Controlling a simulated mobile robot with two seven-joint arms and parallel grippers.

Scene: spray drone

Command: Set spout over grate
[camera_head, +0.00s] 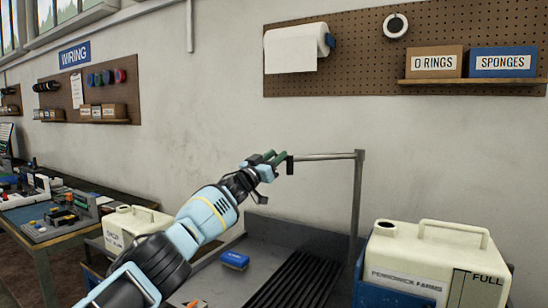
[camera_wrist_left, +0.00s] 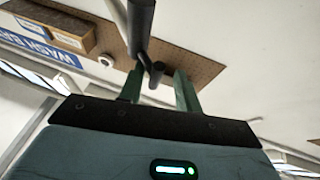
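The spout (camera_head: 325,156) is a thin grey pipe reaching left from the top of an upright post, with a short dark end turned down. The grate (camera_head: 295,280) is a set of dark parallel bars in the grey sink top below. My left gripper (camera_head: 275,159) is just left of the spout's dark end. In the left wrist view, the green fingers of my left gripper (camera_wrist_left: 158,90) stand apart, with the spout's dark end (camera_wrist_left: 155,74) near the gap between their tips; contact cannot be told. My right gripper is not in view.
A blue sponge or brush (camera_head: 234,260) lies on the sink top left of the grate. A cream jug (camera_head: 440,262) marked FULL stands at the right in a blue holder. Another cream jug (camera_head: 135,225) is at the left. A pegboard (camera_head: 370,80) hangs on the wall behind.

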